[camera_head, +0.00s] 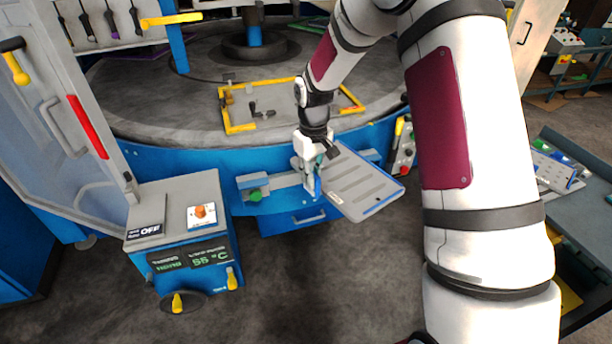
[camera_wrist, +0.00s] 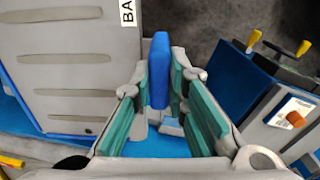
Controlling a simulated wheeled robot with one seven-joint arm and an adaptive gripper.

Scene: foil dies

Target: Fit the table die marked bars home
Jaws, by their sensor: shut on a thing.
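The table die, a grey slotted plate (camera_head: 358,186), lies tilted at the front edge of the round table, overhanging it to the right of my gripper (camera_head: 315,186).
The round grey table (camera_head: 170,105) carries a yellow frame (camera_head: 240,128) with small parts. A grey rail with a green knob (camera_head: 256,194) is left of my gripper. A control box (camera_head: 185,225) stands at front left. A workbench (camera_head: 575,200) is at right.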

